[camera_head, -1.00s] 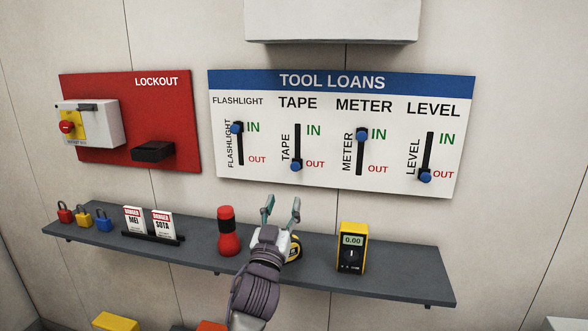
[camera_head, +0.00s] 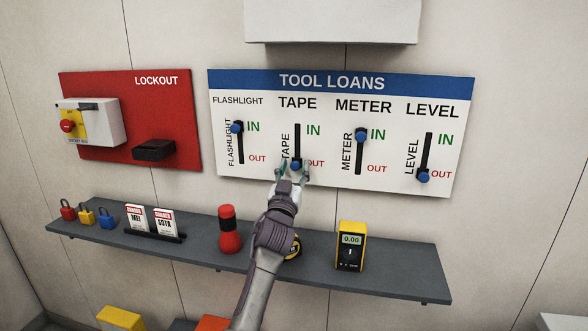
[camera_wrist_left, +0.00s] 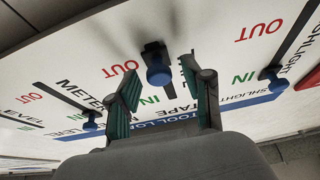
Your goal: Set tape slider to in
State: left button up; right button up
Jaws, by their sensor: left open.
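The tape slider is a blue knob (camera_head: 296,165) in a black vertical slot under the word TAPE on the tool loans board (camera_head: 390,189). The knob is at the bottom of the slot, beside OUT. My left gripper (camera_head: 293,175) is open, with its fingertips up at the knob, one on each side. In the left wrist view, which shows the board upside down, the blue knob (camera_wrist_left: 158,72) shows between the two open green-padded fingers (camera_wrist_left: 160,86). I cannot tell whether they touch it. My right gripper is not in view.
The flashlight knob (camera_head: 236,128) and meter knob (camera_head: 361,135) are up at IN; the level knob (camera_head: 423,177) is down at OUT. The grey shelf (camera_head: 395,277) below holds a red flashlight (camera_head: 229,240), a yellow meter (camera_head: 350,257) and a tape measure partly behind my arm.

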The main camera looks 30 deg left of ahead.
pick_arm(q)
grip_shut()
notch_tip(320, 180, up, 9)
jog(key=p, duration=0.6)
jog(key=shift+r, duration=0.3)
grip_release()
jog(key=shift+f, duration=0.1)
